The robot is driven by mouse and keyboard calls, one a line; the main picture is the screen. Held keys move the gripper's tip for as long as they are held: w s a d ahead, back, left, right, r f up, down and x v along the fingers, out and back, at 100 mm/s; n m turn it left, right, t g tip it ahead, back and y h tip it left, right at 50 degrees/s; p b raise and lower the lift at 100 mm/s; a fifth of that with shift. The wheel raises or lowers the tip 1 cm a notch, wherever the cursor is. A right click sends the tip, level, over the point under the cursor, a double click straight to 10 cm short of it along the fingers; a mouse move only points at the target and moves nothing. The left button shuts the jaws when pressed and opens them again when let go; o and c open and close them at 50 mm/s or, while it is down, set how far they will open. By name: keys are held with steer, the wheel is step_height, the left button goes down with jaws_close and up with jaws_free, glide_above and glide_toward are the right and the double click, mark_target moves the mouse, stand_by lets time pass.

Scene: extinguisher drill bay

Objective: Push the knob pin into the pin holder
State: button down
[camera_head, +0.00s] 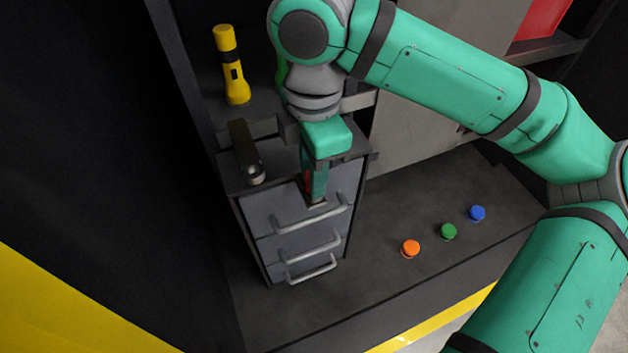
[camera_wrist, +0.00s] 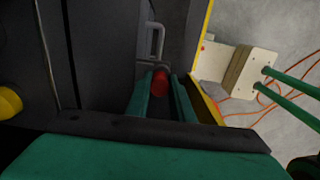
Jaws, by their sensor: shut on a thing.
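My gripper (camera_head: 316,202) points down over the front of a small grey drawer cabinet (camera_head: 257,228). In the wrist view my gripper (camera_wrist: 162,78) has its two green fingers on either side of a red cylindrical piece, which looks like the knob pin (camera_wrist: 160,85). A sliver of the red knob pin (camera_head: 306,182) shows beside the fingers in the head view. The pin's far end is hidden. A dark elongated block with a round silvery end (camera_head: 254,174) lies on the cabinet top, left of my gripper; I cannot tell whether it is the pin holder.
The cabinet has several drawers with bar handles (camera_head: 313,241). A yellow flashlight (camera_head: 231,65) stands behind it. Orange (camera_head: 411,248), green (camera_head: 448,231) and blue (camera_head: 477,212) buttons sit on the dark surface at right. The wrist view shows a beige block (camera_wrist: 237,68) and orange cables on the floor.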

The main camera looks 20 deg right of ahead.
steer(key=shift+s+d+r, duration=0.1)
steer(key=shift+d+r, duration=0.05)
steer(key=shift+r, duration=2.65)
steer(key=shift+r, duration=0.2)
steer(key=shift+r, duration=1.85)
steer(key=shift+f, duration=0.1)
